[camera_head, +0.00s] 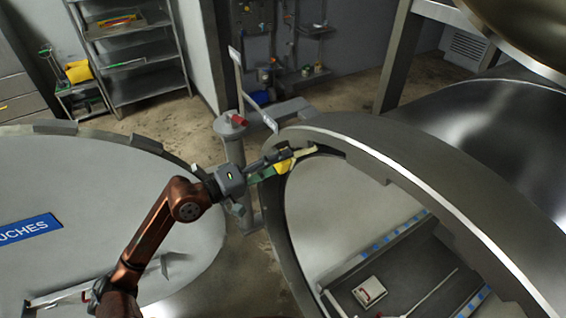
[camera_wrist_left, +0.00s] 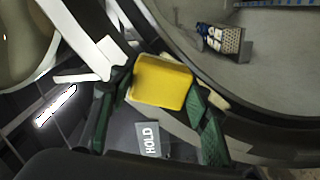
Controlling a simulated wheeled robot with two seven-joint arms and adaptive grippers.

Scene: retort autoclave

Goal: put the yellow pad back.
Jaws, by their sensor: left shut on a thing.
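The yellow pad (camera_wrist_left: 161,80) sits between the two green fingers of my left gripper (camera_wrist_left: 158,92) in the left wrist view, and the fingers are shut on it. In the head view only a small part of the yellow pad (camera_head: 284,166) shows past the fingers. My left gripper (camera_head: 272,169) is at the near left rim of the open round vessel (camera_head: 440,195). A pale strip (camera_head: 304,153) lies along the rim just beyond the pad. Whether the pad touches the rim I cannot tell. My right gripper is not in view.
A large round door with a blue sign (camera_head: 30,230) fills the left. A grey post with a red knob (camera_head: 238,119) stands behind my gripper. Inside the vessel a white card (camera_head: 370,292) lies on a dark tray. A HOLD label (camera_wrist_left: 149,139) shows below the pad.

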